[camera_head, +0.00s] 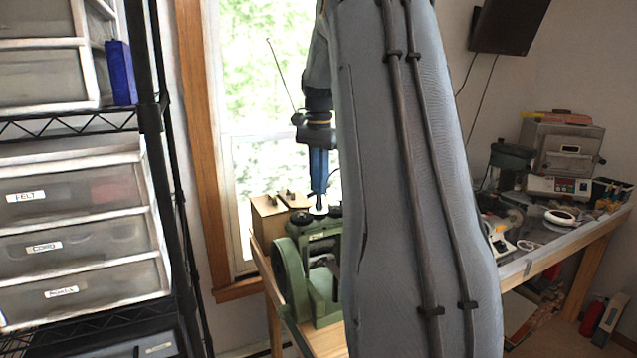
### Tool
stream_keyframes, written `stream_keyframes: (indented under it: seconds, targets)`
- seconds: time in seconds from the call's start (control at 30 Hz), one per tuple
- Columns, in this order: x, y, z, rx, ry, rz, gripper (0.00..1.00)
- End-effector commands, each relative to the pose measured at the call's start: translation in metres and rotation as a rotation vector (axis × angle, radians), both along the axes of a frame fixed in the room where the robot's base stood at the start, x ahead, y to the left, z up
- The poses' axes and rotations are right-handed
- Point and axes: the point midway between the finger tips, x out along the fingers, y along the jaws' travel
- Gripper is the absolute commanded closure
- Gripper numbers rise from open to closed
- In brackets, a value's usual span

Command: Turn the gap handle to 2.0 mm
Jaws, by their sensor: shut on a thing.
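A green rolling mill (318,238) with a large round wheel (289,280) on its left side stands on a wooden bench. On its top is the gap handle, with a dark knob (302,217) to the left and another to the right. My gripper (318,205) points straight down onto the middle of the handle from above, its blue body upright. Its fingers are small in this view and look shut on the handle. My arm covers the mill's right side. No gap scale or reading is legible from here.
A wooden block holder (272,213) stands behind the mill, close to my gripper. A black wire rack with labelled drawers (75,240) stands at the left. A cluttered workbench (560,240) with machines runs along the right. A window is behind the mill.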

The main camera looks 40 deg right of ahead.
Motion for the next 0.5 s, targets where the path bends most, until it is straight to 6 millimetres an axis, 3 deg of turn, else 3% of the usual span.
stream_keyframes:
  seconds: [0.43,0.47,0.5]
  targets:
    - [0.0008,-0.0002,0.0019,-0.002,-0.003,-0.011,1.00]
    - [0.0008,-0.0002,0.0019,-0.002,-0.003,-0.011,0.83]
    - [0.0008,-0.0002,0.0019,-0.002,-0.003,-0.011,0.76]
